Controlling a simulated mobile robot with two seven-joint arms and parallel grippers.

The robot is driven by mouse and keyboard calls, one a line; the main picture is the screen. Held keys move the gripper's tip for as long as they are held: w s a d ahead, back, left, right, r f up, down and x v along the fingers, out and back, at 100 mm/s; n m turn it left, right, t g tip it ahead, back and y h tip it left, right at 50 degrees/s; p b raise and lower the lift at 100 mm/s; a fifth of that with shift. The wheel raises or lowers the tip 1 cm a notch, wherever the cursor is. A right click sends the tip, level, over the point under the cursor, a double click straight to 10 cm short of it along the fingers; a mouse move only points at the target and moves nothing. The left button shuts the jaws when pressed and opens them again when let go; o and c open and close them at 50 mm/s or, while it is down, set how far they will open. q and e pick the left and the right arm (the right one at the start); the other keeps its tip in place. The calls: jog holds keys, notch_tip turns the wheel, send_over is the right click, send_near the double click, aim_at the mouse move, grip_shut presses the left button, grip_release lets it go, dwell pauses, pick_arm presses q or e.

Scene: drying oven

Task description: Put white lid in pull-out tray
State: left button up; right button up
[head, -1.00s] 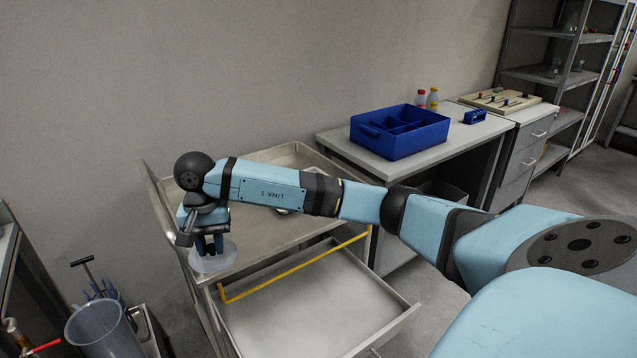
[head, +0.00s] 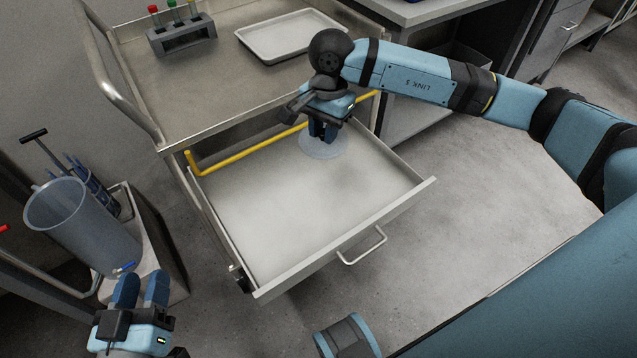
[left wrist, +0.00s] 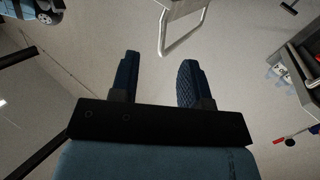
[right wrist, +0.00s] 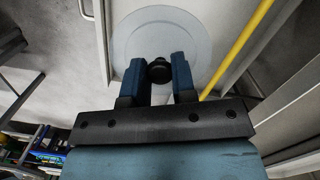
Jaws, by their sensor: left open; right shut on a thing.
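The white lid (head: 324,146) is a pale round disc with a dark knob, seen face-on in the right wrist view (right wrist: 160,40). My right gripper (head: 322,136) is shut on its knob and holds it over the back right part of the pull-out tray. Whether the lid touches the tray floor I cannot tell. The pull-out tray (head: 290,215) is drawn out of the cart, with a bare pale floor, low walls and a front handle (head: 362,246). My left gripper (head: 141,290) is open and empty, in front and left of the tray; its fingers also show in the left wrist view (left wrist: 160,80).
A yellow bar (head: 245,151) runs along the tray's back edge. The cart top (head: 190,85) above it carries a test-tube rack (head: 181,36) and a white dish (head: 290,36). A clear bin (head: 75,222) with tools beside it stands left of the tray.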

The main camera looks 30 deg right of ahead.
jog(key=f+m, duration=0.1)
jog(key=s+f+m+b, duration=0.1)
jog(key=f, duration=0.1)
jog(key=shift+d, duration=0.15)
jog(key=b, duration=0.2)
send_over(324, 206)
notch_tip(324, 206, down, 6)
pick_arm(q)
jog(key=shift+s+d+f+m+g+h+b, duration=0.1)
jog(key=shift+d+f+m+g+h+b, duration=0.1)
jog(key=shift+d+f+h+b, duration=0.45)
jog(key=shift+d+f+m+g+h+b, duration=0.25)
jog(key=shift+f+b, duration=0.45)
jog(key=shift+b, duration=0.55)
pick_arm(e)
jog(key=shift+d+f, duration=0.15)
jog(key=shift+f, duration=3.2)
jog(key=shift+d+f, duration=0.1)
jog(key=shift+f, duration=3.25)
jog(key=shift+f, duration=0.2)
jog(key=o, duration=0.9)
pick_arm(q)
jog(key=shift+f, duration=0.2)
